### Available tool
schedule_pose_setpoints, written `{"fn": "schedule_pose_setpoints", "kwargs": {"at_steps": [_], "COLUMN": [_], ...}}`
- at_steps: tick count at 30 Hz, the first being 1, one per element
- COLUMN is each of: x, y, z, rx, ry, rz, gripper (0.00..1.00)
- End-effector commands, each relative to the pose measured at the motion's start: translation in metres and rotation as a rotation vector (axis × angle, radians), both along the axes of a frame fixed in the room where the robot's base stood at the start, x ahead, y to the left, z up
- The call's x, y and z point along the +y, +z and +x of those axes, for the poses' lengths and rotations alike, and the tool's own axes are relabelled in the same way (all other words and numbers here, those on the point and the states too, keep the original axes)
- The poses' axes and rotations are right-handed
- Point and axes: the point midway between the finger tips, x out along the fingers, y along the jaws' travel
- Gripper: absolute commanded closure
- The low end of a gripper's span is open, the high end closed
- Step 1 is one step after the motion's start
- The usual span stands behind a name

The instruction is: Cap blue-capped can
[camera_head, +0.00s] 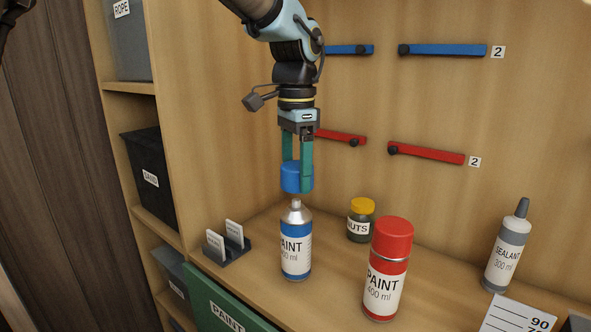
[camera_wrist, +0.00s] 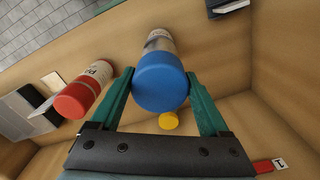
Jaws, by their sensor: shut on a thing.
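A blue cap (camera_head: 292,178) is held between the green fingers of my gripper (camera_head: 297,180). The cap hangs just above the blue paint can (camera_head: 296,248), which stands upright on the bench with its silver nozzle top bare. A small gap seems to show between cap and nozzle in the head view. In the wrist view, the blue cap (camera_wrist: 161,82) sits between the fingertips of my gripper (camera_wrist: 160,92) and hides the can's top. Part of the can's body (camera_wrist: 159,42) shows beyond it.
A red-capped paint can (camera_head: 386,270) stands to the right, and a yellow-lidded nuts jar (camera_head: 360,221) behind. A sealant tube (camera_head: 507,247) is farther right. A dark holder with white cards (camera_head: 228,243) lies left. Red and blue bars (camera_head: 426,153) are on the back wall.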

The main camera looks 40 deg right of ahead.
Motion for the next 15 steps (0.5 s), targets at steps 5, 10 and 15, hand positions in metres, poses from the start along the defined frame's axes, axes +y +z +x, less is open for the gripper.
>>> {"fn": "schedule_pose_setpoints", "kwargs": {"at_steps": [5,10,15], "x": [0.0,0.001,0.0], "y": [-0.023,-0.037,-0.05], "z": [0.0,0.0,0.0], "rx": [0.0,0.001,0.001], "ry": [0.0,0.0,0.0], "rz": [0.001,0.002,0.001], "gripper": [0.72,0.72,0.72]}}
